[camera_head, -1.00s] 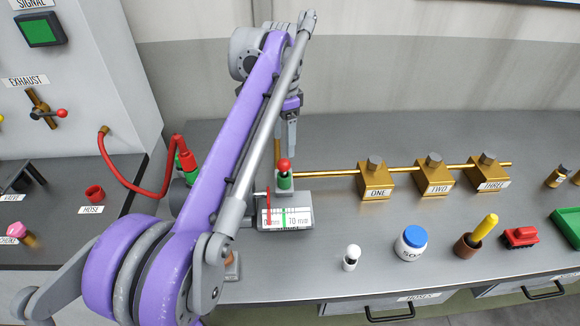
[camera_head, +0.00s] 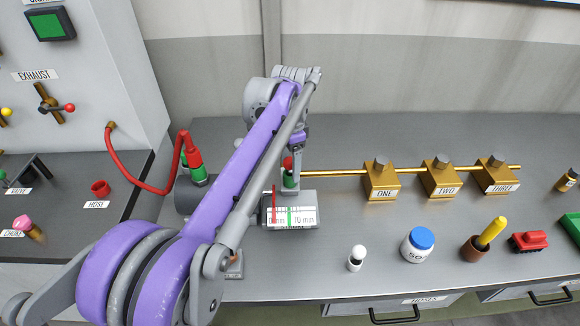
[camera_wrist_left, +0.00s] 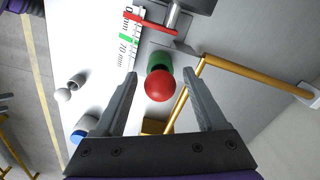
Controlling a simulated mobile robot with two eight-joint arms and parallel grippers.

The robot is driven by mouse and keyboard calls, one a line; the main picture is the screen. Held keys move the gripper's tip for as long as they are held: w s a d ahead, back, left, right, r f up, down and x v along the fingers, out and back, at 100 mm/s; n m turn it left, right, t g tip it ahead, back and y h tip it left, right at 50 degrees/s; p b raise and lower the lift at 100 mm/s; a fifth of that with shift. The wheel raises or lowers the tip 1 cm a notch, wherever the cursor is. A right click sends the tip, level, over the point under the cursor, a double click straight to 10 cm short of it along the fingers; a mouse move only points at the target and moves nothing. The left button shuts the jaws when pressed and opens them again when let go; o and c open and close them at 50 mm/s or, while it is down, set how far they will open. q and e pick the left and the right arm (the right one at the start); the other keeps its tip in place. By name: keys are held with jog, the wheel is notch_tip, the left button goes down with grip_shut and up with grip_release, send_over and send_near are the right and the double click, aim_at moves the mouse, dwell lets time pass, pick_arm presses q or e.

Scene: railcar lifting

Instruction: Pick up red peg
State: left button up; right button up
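The red peg shows as a round red knob in a green socket beside the gauge block; in the head view the knob (camera_head: 287,163) is partly hidden by my left gripper. In the left wrist view the red knob (camera_wrist_left: 159,85) lies between the two fingers, with a gap on both sides. My left gripper (camera_wrist_left: 160,74) is open and points down at the knob. In the head view my left gripper (camera_head: 297,160) is right at the knob, its fingertips hard to make out. My right gripper is not in view.
A gauge block (camera_head: 291,216) marked 70 mm stands in front of the peg. A brass pipe (camera_head: 335,173) runs right to several brass blocks (camera_head: 380,182). A white-topped peg (camera_head: 356,256), a jar (camera_head: 417,246) and a red hose (camera_head: 140,185) are nearby.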

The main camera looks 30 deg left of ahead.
pick_arm(q)
grip_shut()
